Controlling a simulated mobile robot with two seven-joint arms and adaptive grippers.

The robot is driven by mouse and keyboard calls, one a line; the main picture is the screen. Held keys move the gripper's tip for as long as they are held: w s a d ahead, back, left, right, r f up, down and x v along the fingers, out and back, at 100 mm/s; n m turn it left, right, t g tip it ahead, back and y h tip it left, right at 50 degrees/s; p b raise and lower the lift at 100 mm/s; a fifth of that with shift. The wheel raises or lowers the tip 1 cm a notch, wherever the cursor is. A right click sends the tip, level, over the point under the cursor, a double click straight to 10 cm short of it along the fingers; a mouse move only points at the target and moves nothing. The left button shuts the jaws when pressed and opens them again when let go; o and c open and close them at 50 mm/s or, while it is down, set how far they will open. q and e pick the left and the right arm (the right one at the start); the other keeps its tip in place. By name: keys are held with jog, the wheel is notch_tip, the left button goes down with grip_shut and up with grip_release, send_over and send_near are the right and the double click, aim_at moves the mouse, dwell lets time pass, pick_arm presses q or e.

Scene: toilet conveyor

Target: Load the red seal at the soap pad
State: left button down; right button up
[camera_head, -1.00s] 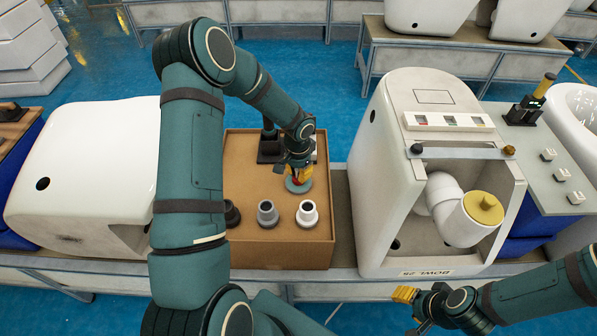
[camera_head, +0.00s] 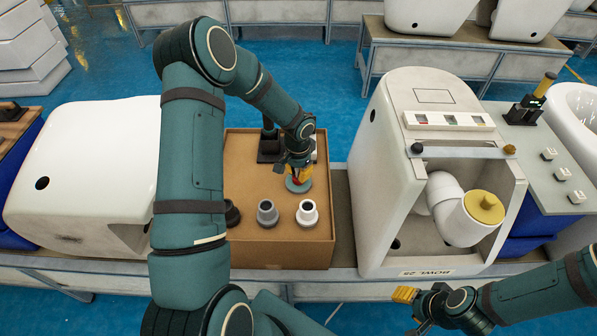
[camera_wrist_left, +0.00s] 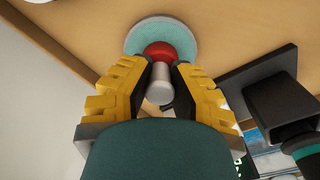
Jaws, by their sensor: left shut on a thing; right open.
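The red seal (camera_wrist_left: 158,50) has a rounded red head and a pale grey cylindrical stem. In the left wrist view it is between the yellow fingers of my left gripper (camera_wrist_left: 160,68), which is shut on it. Its red end is over the round pale teal soap pad (camera_wrist_left: 170,31) and overlaps it in the picture; I cannot tell whether they touch. In the head view the pad (camera_head: 298,185) lies on the brown board below my left gripper (camera_head: 299,170), which mostly hides the seal. My right gripper (camera_head: 405,295) is open and empty at the lower right.
A black stand (camera_head: 269,149) is beside the pad. Dark, grey and white ring fittings (camera_head: 307,214) stand along the board's (camera_head: 288,248) front. To the right is an open white toilet body (camera_head: 385,185) with a yellow-capped white pipe (camera_head: 485,207). A white bowl (camera_head: 85,160) is at left.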

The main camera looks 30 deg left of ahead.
dwell(0.4)
pick_arm(q)
jog(key=shift+r+p, duration=2.35)
jog(key=shift+r, duration=1.2)
notch_tip(320, 180, up, 8)
jog(key=p, duration=0.4)
jog(key=s+d+f+n+b, duration=0.1)
jog(key=s+d+b, duration=0.1)
jog(key=s+d, duration=0.2)
jog(key=s+d+f+n+b, duration=0.1)
jog(key=s+d+b, duration=0.1)
jog(key=d, duration=0.8)
jog(key=shift+s+f+n, duration=0.3)
jog(key=shift+s+f, duration=0.05)
jog(key=shift+s, duration=0.5)
